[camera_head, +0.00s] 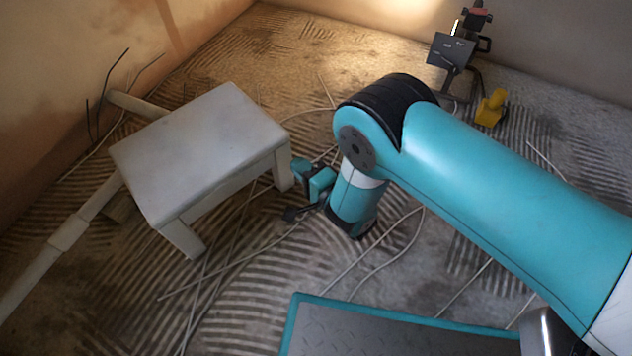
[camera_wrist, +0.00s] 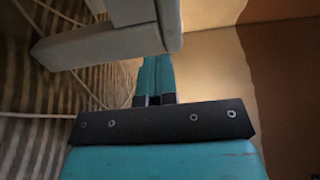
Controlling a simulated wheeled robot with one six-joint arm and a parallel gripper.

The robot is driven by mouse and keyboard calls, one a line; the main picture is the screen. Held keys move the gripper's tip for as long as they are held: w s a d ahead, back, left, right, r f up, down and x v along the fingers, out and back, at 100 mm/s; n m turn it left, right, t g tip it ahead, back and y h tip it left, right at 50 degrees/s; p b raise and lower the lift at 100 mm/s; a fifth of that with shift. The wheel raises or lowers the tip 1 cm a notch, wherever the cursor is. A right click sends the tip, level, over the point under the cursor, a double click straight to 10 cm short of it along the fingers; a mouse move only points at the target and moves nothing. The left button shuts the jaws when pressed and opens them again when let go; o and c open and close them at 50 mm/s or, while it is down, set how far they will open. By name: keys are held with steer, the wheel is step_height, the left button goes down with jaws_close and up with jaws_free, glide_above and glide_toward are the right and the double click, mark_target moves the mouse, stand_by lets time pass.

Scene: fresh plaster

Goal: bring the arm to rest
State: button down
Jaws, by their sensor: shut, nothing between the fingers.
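My arm reaches in from the right in the head view, bends at the elbow and comes down beside the stool. My gripper (camera_wrist: 156,78) shows in the wrist view as teal fingers held together beyond a dark bar, with nothing between them. In the head view the wrist end, teal and black, is low by the stool's right leg; the fingertips cannot be made out there. The pale grey stool (camera_head: 200,150) stands upright on the floor. Its pale parts (camera_wrist: 105,45) cross close by the fingers in the wrist view; I cannot tell whether they touch.
A pale pipe (camera_head: 70,235) lies left of the stool. Loose cables (camera_head: 375,265) cross the ridged floor. A dark device on a stand (camera_head: 452,50) and a small yellow object (camera_head: 490,107) are at the back right. Walls rise at left and back.

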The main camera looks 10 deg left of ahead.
steer(key=p+v, duration=0.3)
steer(key=v, duration=0.4)
steer(key=shift+s+d+p, duration=0.3)
steer(key=w+r+h+p, duration=0.3)
steer(key=w+r+h, duration=0.1)
steer(key=w+r, duration=0.75)
steer(key=d+r+n+g+h+p, duration=0.2)
steer(key=d+r+h+p, duration=0.15)
steer(key=r, duration=1.05)
steer(key=s+d+r+n+g+h+p, duration=0.1)
steer(key=s+d+r+n+g, duration=0.15)
steer(key=s+d+r, duration=0.35)
steer(key=s+d+r+n+g+p, duration=0.2)
steer(key=s+r+n, duration=0.1)
steer(key=r, duration=0.5)
steer(key=s+d+r+n+g+h+p, duration=0.1)
steer(key=s+d+r+n+g, duration=0.15)
steer(key=s+d+r, duration=0.35)
steer(key=s+d+r+n+g+p, duration=0.1)
steer(key=s+d+r+n, duration=0.15)
steer(key=s, duration=0.25)
steer(key=s+d+r+n+g+p, duration=0.1)
steer(key=s+r+n, duration=0.1)
steer(key=s+r, duration=0.25)
step_height(320, 180, up, 37)
steer(key=p, duration=3.7)
steer(key=shift+h, duration=0.35)
